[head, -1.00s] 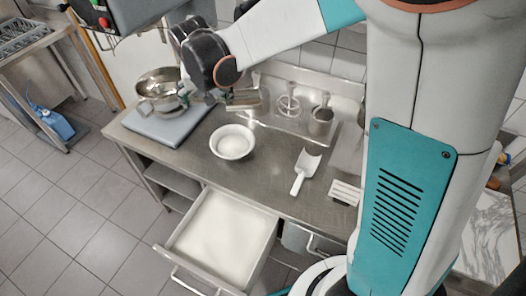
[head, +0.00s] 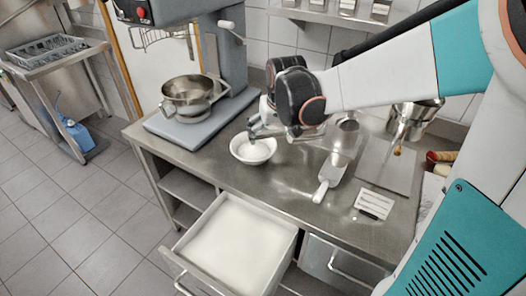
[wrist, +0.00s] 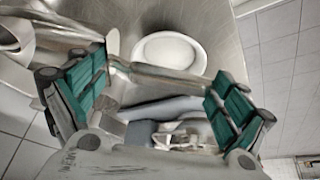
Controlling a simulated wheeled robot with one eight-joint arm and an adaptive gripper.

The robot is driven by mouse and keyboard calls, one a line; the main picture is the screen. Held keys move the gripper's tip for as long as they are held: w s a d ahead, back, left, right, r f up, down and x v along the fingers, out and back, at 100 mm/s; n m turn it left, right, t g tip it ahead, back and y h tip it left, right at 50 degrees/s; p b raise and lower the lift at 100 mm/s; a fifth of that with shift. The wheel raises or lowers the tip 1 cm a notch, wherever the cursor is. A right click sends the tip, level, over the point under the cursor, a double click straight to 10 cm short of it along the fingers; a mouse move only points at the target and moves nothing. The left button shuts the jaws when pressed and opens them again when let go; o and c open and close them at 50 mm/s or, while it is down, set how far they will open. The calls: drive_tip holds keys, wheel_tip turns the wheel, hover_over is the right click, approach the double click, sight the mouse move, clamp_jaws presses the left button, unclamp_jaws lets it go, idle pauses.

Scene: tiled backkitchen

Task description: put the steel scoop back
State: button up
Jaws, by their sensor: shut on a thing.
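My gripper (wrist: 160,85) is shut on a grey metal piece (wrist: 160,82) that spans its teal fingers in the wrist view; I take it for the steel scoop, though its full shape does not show. In the head view my gripper (head: 257,128) hangs by the white bowl (head: 253,151), and my wrist hides most of what it holds. The bowl, with white contents, also shows in the wrist view (wrist: 170,52). A pale scoop with a white handle (head: 327,181) lies on the steel counter (head: 285,190), apart from my gripper.
An open drawer (head: 290,236) full of white powder juts out below the counter. A mixer with a steel bowl (head: 190,95) stands at the left. A white slotted card (head: 374,204), a grey board (head: 392,165) and a steel container (head: 412,120) are at the right.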

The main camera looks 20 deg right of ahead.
wheel_tip(320, 180, down, 17)
drive_tip(key=b, duration=0.5)
drive_tip(key=shift+f, duration=0.2)
drive_tip(key=o, duration=1.4)
drive_tip(key=shift+r, duration=0.1)
